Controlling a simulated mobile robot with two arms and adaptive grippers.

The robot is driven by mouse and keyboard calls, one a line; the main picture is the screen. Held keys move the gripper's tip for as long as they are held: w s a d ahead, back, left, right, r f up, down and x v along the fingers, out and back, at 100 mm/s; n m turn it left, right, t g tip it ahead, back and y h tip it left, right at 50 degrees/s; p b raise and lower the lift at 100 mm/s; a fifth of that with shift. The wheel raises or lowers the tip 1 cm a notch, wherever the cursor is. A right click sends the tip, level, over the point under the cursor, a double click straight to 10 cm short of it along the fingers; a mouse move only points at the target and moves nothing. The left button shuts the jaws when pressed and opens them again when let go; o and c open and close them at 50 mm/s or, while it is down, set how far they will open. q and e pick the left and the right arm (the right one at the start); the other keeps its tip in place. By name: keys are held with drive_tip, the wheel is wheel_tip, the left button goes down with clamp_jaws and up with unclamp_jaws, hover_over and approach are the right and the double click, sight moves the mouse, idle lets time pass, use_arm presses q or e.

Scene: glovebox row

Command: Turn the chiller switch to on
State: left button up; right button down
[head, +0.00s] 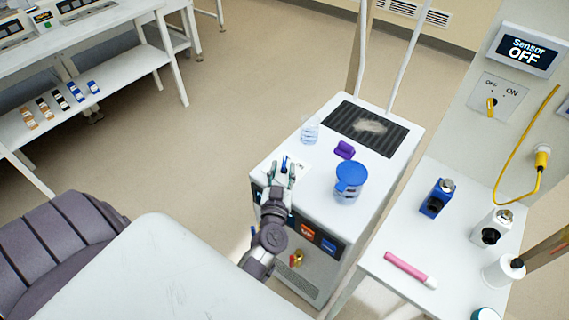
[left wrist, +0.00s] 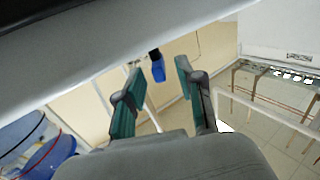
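The chiller appears to be the white cabinet (head: 388,175) with a dark grille on top and a front panel. A small blue lever (head: 284,163) stands by a pale plate (head: 302,170) on its top, near the left edge; it looks like the switch. Its setting cannot be read. My left gripper (head: 284,172) is over this edge, fingers apart, close around the lever's place. In the left wrist view, a blue piece with a dark base (left wrist: 158,68) shows between and beyond the open fingers (left wrist: 157,85), with gaps on both sides. My right gripper is not in view.
On the cabinet stand a beaker (head: 310,130), a purple block (head: 344,150) and a blue-lidded tub (head: 349,182). A side table (head: 390,262) at right holds bottles and a pink tube. A wall switch (head: 491,106) sits under a "Sensor OFF" display (head: 527,50).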

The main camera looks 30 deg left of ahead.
sight(283, 168)
use_arm(q)
drive_tip(key=shift+x, duration=1.6)
clamp_jaws()
